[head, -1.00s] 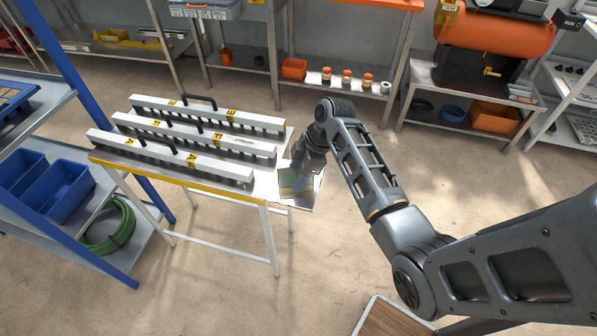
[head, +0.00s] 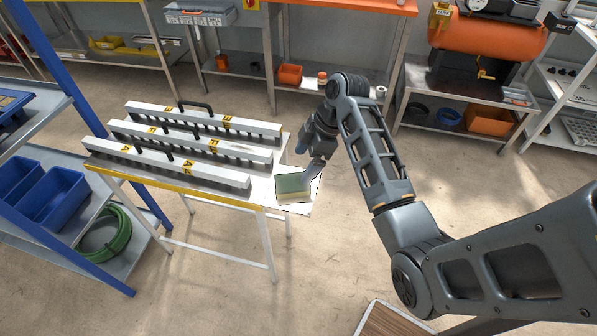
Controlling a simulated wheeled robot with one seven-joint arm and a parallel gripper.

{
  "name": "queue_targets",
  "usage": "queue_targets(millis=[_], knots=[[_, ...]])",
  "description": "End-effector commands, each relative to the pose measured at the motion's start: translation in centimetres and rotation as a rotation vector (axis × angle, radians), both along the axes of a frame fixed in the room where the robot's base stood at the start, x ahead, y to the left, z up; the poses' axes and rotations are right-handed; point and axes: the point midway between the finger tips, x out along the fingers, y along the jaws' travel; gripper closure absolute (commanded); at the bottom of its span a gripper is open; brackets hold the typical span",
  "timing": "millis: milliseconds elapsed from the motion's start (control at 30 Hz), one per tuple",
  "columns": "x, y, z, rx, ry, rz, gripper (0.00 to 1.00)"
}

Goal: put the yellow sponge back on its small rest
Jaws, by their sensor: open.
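The sponge (head: 294,197) shows a green top and a yellow side below it. It lies flat on a small pale rest (head: 306,208) at the right end of the white table. My gripper (head: 312,174) is open and stands just above and behind the sponge's right side. It looks apart from the sponge, though the fingertips are small in this view.
The white table (head: 262,188) with a yellow front edge bears several long grey bars (head: 175,165) with black handles, left of the sponge. A blue-framed shelf with blue bins (head: 58,191) stands at the left. Open floor lies in front and to the right.

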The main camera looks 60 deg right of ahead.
Motion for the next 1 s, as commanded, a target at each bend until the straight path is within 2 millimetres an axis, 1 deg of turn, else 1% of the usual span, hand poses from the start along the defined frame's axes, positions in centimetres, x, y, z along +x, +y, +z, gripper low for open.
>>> queue_targets(millis=[33, 100, 200, 300, 500, 600, 667, 767, 900, 1000], knots=[[-0.2, -0.3, 0.9, -0.002, -0.003, -0.002, 0.07], [-0.6, -0.6, 2.0, -0.002, -0.003, -0.001, 0.07], [-0.9, -0.9, 3.2, -0.002, -0.003, 0.000, 0.07], [-1.2, -1.2, 4.0, -0.001, -0.002, 0.000, 0.07], [-1.4, -1.2, 4.4, 0.000, 0.000, 0.000, 0.07], [-1.4, -0.8, 4.0, -0.001, -0.003, -0.009, 0.07], [-1.5, 0.0, 3.2, -0.003, -0.008, -0.029, 0.07], [-1.8, 2.4, 1.1, -0.014, -0.029, -0.092, 0.07], [-3.0, 7.0, -2.1, -0.037, -0.088, -0.226, 0.07], [-4.6, 9.9, -3.6, -0.051, -0.138, -0.320, 0.07]])
